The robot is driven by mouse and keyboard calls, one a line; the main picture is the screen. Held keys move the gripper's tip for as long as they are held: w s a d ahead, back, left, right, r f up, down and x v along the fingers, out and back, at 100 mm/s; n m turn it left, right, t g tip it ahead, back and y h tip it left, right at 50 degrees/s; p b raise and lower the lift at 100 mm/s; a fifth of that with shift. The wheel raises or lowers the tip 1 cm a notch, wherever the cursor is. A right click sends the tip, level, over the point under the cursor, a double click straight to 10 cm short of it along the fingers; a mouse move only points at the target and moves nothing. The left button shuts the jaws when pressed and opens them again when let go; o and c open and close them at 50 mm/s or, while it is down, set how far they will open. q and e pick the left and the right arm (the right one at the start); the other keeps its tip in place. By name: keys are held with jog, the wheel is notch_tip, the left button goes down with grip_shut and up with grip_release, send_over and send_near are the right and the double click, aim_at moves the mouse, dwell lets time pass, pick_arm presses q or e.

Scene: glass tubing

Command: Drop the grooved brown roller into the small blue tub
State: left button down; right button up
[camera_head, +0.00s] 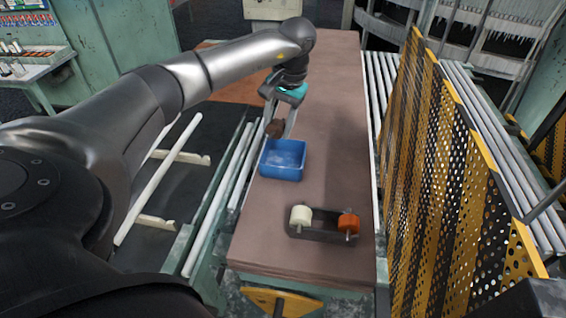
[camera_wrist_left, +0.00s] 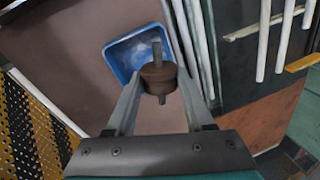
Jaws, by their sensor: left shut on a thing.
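The brown roller (camera_head: 275,128) is held between the fingers of my left gripper (camera_head: 281,127), close to the far edge of the blue tub. In the left wrist view the roller (camera_wrist_left: 158,80) sits between the two fingertips, with its grey axle showing. My left gripper (camera_wrist_left: 158,90) is shut on it. The small blue tub (camera_head: 284,175) stands on the brown table and looks empty. In the left wrist view the tub (camera_wrist_left: 118,50) lies beyond the roller, which partly overlaps its edge. The roller's height above the tub is hard to tell. My right gripper is not in view.
A dark holder (camera_head: 322,232) with a white roller (camera_head: 301,216) and an orange roller (camera_head: 348,222) stands on the table (camera_head: 340,130) nearer to me. A yellow and black perforated guard (camera_head: 450,170) runs along the right. White tubes (camera_head: 160,180) lie to the left.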

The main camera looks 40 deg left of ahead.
pick_arm(q)
jog(key=shift+f+b, duration=0.5)
jog(key=shift+f, duration=0.45)
jog(key=shift+c, duration=1)
grip_release()
jog(key=shift+r, duration=0.1)
jog(key=d+r, duration=0.3)
jog(key=r, duration=1.2)
jog(key=shift+w+p, duration=0.4)
